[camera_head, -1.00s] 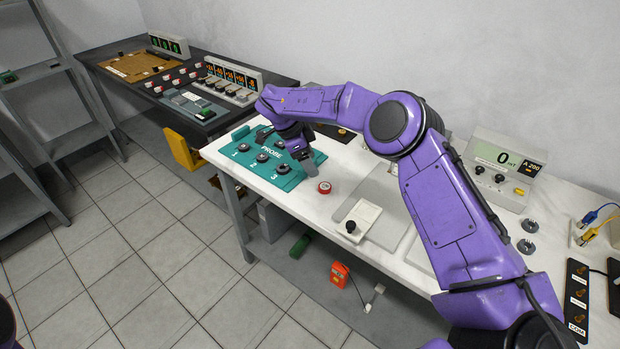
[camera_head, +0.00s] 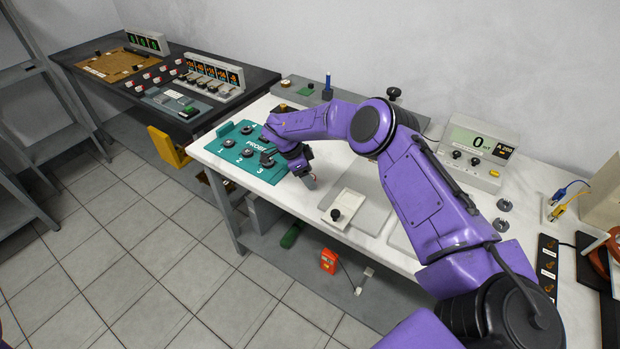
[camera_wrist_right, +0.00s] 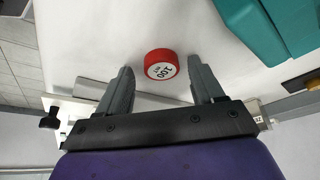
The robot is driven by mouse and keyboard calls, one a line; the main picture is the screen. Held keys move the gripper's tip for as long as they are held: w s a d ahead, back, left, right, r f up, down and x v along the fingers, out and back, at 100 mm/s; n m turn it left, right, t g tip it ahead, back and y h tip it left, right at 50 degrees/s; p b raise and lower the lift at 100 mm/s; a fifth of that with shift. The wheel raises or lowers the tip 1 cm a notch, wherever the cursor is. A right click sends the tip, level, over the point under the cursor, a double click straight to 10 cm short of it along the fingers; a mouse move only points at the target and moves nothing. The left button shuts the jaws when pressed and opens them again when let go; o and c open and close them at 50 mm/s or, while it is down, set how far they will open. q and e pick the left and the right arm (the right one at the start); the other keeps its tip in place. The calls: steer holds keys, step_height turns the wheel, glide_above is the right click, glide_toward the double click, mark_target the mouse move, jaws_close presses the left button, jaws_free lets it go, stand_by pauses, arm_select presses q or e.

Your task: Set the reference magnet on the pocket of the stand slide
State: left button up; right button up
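The reference magnet is a red disc with a white face marked 100 (camera_wrist_right: 162,64), lying on the white bench top in the right wrist view. My right gripper (camera_wrist_right: 161,84) is open, with its two fingers apart on either side of the magnet's position and nothing held between them. In the head view the right gripper (camera_head: 309,181) hangs low over the bench beside the teal board and mostly hides the magnet. A cream plate with a black knob (camera_head: 350,207), apparently the stand slide, lies to its right. I cannot make out its pocket. My left gripper is not in view.
The teal PROBE board (camera_head: 250,170) with several dark knobs is just left of the gripper. A dark table (camera_head: 85,70) with displays is at far left. My right arm covers part of the bench.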

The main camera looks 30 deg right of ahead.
steer(key=shift+w, duration=0.1)
steer(key=c, duration=0.9)
steer(key=shift+c, duration=0.2)
